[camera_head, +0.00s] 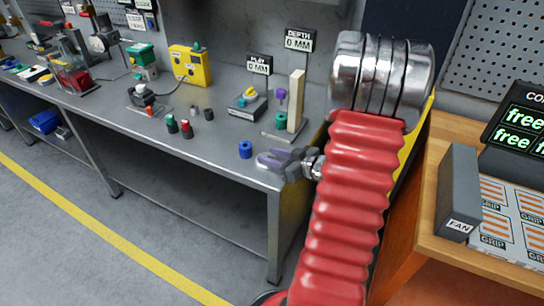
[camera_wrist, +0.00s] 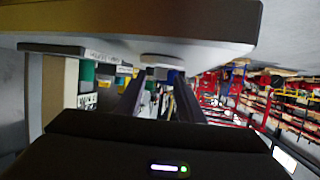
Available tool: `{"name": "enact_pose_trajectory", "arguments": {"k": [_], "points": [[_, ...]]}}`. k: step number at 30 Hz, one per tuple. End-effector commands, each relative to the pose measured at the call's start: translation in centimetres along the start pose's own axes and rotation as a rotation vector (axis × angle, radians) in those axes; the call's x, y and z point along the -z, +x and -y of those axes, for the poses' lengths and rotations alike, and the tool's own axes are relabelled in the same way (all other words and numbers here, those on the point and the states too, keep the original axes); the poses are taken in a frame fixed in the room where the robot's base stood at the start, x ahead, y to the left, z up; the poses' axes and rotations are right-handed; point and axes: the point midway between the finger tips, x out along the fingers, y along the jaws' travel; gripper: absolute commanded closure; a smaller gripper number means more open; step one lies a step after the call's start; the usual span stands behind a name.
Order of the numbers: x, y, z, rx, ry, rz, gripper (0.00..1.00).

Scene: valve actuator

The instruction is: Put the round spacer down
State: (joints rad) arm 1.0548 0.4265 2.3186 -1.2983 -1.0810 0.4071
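A short round blue piece with a dark hole in its top (camera_head: 245,149) stands on the grey bench near its front edge; I take it for the round spacer. My gripper (camera_head: 262,160) is just right of it, low over the bench's front corner, apart from it in this view. In the wrist view, the two dark fingers (camera_wrist: 162,82) stand apart, with nothing clearly held between them. A blue patch (camera_wrist: 177,76) and a pale flat shape (camera_wrist: 163,61) show by the fingertips; I cannot tell exactly what the pale shape is.
Behind the blue piece stand the depth gauge's pale post (camera_head: 296,101), a green cylinder (camera_head: 280,120) and the play gauge block (camera_head: 247,108). A wooden table (camera_head: 440,190) is at right.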

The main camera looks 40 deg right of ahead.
Motion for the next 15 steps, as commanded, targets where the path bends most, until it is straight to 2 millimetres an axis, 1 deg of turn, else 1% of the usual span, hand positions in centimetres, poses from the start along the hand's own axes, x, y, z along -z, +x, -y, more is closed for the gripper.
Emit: {"name": "enact_pose_trajectory", "arguments": {"k": [5,15], "points": [[0.0,-2.1,-0.1,-0.004,0.001,0.0,0.65],[0.0,-7.0,-0.1,-0.004,0.001,-0.001,0.65]]}}
